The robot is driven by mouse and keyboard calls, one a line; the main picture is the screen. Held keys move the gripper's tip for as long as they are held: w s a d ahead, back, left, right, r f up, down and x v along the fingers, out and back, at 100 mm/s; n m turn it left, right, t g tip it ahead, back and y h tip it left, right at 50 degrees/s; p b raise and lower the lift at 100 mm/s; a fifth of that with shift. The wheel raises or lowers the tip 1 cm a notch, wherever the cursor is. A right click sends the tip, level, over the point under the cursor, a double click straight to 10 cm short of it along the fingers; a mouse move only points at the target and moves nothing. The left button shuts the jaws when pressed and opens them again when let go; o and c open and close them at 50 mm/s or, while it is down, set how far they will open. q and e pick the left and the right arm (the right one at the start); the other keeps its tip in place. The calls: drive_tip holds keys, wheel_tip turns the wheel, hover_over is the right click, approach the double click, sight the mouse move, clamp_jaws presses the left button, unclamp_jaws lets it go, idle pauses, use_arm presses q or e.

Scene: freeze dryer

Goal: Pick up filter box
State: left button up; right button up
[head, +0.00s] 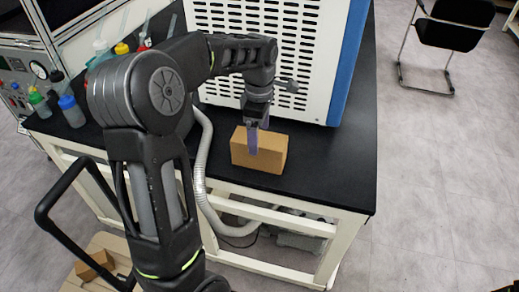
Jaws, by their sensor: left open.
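The filter box is a brown cardboard box (270,157) on the black bench top, near its front edge. My left gripper (254,145) points down at the box, with a purple-grey finger in front of the box's near face. The gripper is open. The other finger is hidden or hard to make out, so I cannot tell whether the fingers straddle the box or touch it. My right gripper is out of view.
A white vented machine (285,50) with a blue side panel stands behind the box. Several bottles, one with a blue cap (71,111), stand at the left. The black bench top (345,160) is clear right of the box. A grey hose (201,170) hangs over the front edge.

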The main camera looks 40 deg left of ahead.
use_arm(q)
drive_tip(key=shift+f+p, duration=0.4)
drive_tip(key=shift+f, duration=2.2)
drive_tip(key=shift+d, duration=0.1)
drive_tip(key=shift+c, duration=0.6)
drive_tip(key=shift+r, duration=0.1)
clamp_jaws()
